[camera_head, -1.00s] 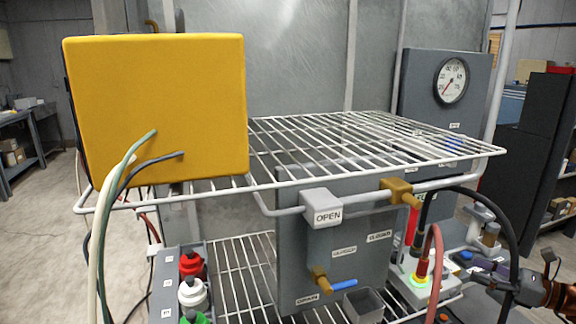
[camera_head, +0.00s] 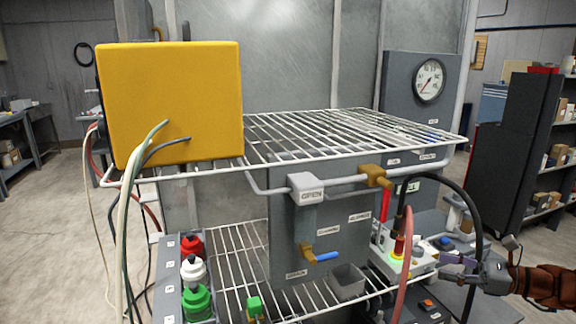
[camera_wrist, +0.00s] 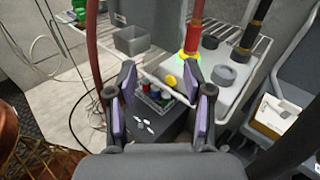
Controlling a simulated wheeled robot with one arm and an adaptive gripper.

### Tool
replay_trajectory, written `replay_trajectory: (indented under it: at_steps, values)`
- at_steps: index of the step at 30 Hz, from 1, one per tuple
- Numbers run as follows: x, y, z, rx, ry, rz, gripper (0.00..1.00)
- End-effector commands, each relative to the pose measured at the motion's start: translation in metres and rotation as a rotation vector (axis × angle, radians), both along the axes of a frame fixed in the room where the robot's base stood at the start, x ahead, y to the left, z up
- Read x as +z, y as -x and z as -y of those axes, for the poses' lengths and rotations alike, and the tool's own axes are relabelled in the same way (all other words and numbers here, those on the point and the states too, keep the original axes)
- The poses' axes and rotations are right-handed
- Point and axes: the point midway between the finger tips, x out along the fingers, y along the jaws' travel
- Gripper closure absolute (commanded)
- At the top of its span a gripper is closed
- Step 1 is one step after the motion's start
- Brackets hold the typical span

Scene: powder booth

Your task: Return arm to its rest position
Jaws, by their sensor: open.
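My gripper (camera_head: 455,268) is at the lower right in the head view, to the right of the white control box with the lit ring, with my arm reaching in from the right edge. In the wrist view my gripper (camera_wrist: 161,98) has its two purple-padded fingers spread apart with nothing held between them. Past the fingers lie the white control box (camera_wrist: 225,85) with a red plug (camera_wrist: 195,40) and a yellow button (camera_wrist: 171,81). A small grey open bin (camera_wrist: 131,40) stands beyond, at the upper left.
A wire shelf (camera_head: 330,140) carries a yellow box (camera_head: 172,105) with hanging cables. Red (camera_head: 408,265) and black (camera_head: 478,240) hoses loop close to my gripper. A grey panel with a gauge (camera_head: 429,80) stands behind. Red, white and green bottles (camera_head: 196,300) sit at lower left.

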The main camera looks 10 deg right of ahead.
Motion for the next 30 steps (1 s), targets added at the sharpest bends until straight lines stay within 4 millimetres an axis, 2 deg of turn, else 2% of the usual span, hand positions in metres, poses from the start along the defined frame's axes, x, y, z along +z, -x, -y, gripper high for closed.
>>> replay_trajectory:
  at_steps: [5,8,14,18,21,24,30]
  values:
    - [0.011,-0.002,-0.044,0.093,0.076,0.013,0.49]
    - [0.016,0.0,-0.078,0.167,0.131,0.025,0.49]
    - [0.025,0.02,-0.161,0.369,0.299,0.069,0.49]
    - [0.025,0.044,-0.211,0.515,0.424,0.108,0.49]
    - [0.024,0.065,-0.241,0.62,0.511,0.141,0.49]
    - [0.02,0.088,-0.266,0.723,0.6,0.176,0.49]
    - [0.012,0.139,-0.3,0.931,0.775,0.257,0.49]
